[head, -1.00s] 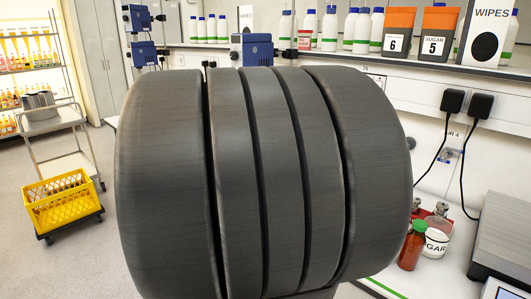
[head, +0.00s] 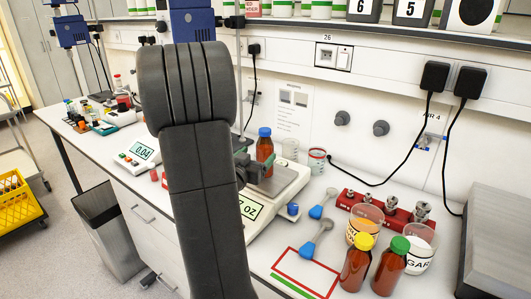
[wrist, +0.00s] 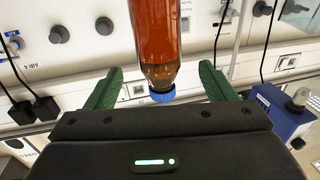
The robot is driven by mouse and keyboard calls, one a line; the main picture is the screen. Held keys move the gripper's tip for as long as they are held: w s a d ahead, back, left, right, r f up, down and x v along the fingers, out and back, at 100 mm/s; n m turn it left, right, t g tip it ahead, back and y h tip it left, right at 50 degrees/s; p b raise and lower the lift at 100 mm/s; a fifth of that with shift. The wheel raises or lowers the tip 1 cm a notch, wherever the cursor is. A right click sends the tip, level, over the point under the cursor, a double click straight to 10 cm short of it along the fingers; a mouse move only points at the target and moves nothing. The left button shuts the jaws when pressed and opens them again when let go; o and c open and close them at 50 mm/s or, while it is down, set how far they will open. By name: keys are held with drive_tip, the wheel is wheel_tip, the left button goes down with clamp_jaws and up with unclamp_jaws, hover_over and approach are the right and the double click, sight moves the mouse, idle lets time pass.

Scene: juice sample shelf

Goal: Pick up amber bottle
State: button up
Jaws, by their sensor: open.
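An amber bottle with a blue cap (head: 265,145) stands upright on the pan of a balance (head: 292,180) at the middle of the bench. It also shows in the wrist view (wrist: 157,38), cap downward in that picture. My gripper (wrist: 160,70) is open, its green fingers on either side of the bottle's cap end in the picture, with visible gaps. In the head view my arm hides most of the gripper beside the bottle. Two more amber bottles, one yellow-capped (head: 356,265) and one green-capped (head: 390,267), stand at the front right.
Blue scoops (head: 318,210), a red weight block (head: 385,212), a sugar cup (head: 420,247) and a red-outlined mat (head: 305,272) lie right of the balance. Clear cups stand behind it. Cables hang along the wall. A grey device (head: 500,240) fills the right edge.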

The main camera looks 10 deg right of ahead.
sight(261, 151)
drive_tip(key=x, duration=0.3)
drive_tip(key=shift+f+p+x, duration=0.2)
drive_tip(key=shift+p+x, duration=0.25)
drive_tip(key=shift+x, duration=0.9)
drive_tip(key=shift+f+p+x, duration=0.15)
drive_tip(key=shift+p+x, duration=0.3)
drive_tip(key=shift+x, duration=0.85)
drive_tip(key=shift+c, duration=0.3)
drive_tip(key=shift+r, duration=0.1)
drive_tip(key=c, duration=1.3)
